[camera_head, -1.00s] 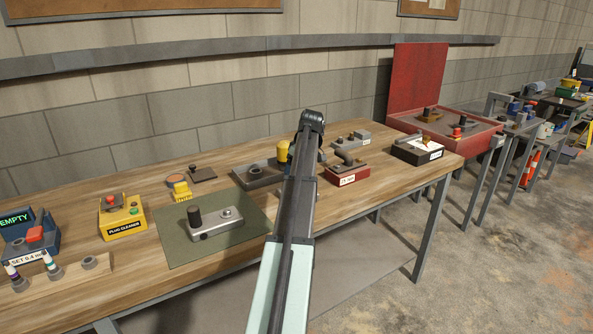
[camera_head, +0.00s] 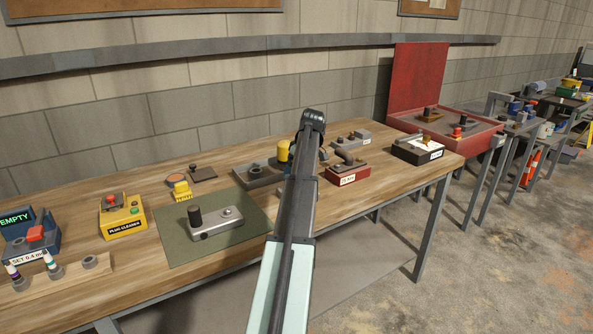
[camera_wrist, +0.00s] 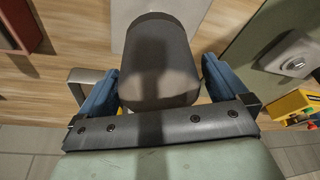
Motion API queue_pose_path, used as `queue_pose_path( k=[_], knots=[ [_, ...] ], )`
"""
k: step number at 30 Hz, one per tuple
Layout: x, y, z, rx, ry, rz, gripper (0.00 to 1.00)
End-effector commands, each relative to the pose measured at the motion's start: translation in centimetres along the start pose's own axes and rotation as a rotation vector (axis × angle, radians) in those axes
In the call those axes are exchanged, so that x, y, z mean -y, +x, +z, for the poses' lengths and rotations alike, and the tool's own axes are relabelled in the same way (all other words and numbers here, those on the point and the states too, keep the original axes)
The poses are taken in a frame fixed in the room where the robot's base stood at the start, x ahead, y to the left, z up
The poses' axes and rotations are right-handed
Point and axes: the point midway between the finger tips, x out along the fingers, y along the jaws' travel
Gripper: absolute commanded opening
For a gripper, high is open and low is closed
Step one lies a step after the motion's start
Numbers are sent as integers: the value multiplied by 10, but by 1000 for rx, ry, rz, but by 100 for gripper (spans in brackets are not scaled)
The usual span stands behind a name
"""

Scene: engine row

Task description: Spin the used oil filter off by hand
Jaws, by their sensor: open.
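A dark grey, rounded cylinder (camera_wrist: 158,60), which looks like the used oil filter, fills the middle of the wrist view in front of a light grey plate. My gripper (camera_wrist: 160,85) is open, with one blue finger on each side of the cylinder's near end. The gaps look narrow, and I cannot tell whether either finger touches it.
A red box (camera_head: 348,175) stands right of my arm on the wooden bench. A yellow plug cleaner (camera_head: 122,217) stands farther left. Bare wood shows between them.

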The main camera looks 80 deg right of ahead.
Motion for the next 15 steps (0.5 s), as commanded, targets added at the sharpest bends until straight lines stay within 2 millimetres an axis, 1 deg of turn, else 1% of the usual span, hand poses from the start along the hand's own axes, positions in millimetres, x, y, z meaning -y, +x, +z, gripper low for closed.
queue_pose_path(
  k=[5, 8, 15],
  knots=[
    [-1, -11, 0, -1, 0, 1, 100],
    [-1, -26, -1, -2, 0, 3, 100],
    [-1, -73, -1, -1, 0, 2, 100]
  ],
)
